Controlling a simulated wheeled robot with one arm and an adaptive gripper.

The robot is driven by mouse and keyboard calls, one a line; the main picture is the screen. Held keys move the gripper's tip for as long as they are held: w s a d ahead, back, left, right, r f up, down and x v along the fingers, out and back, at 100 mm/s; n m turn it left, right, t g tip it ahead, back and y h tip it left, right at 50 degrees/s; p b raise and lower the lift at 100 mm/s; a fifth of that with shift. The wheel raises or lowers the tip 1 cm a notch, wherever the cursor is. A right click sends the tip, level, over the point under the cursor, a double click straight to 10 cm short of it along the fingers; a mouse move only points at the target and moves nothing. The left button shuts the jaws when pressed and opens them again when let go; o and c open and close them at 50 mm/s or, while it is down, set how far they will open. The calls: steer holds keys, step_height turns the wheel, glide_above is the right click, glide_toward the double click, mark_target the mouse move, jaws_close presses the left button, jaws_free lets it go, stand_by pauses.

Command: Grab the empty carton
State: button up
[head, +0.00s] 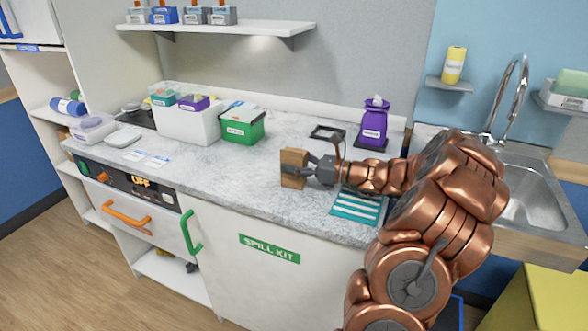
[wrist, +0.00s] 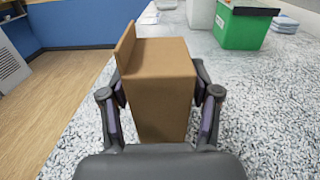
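The carton (head: 293,168) is a plain brown box standing upright on the grey speckled counter, near its front edge. In the wrist view the carton (wrist: 160,85) fills the middle, with a flap raised along its left side. My gripper (head: 312,168) reaches it from the right in the head view. In the wrist view the two fingers of my gripper (wrist: 162,112) stand apart on either side of the carton. A narrow gap shows at the right finger; contact at the left finger is unclear. The inside of the carton is not visible.
A green bin (head: 242,125) and a white bin (head: 190,122) with small boxes stand behind left. A striped teal mat (head: 358,206) lies under my forearm. The sink (head: 535,190) is at right. Counter left of the carton is clear.

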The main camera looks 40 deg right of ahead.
steer(key=c, duration=0.6)
steer(key=shift+r, duration=0.1)
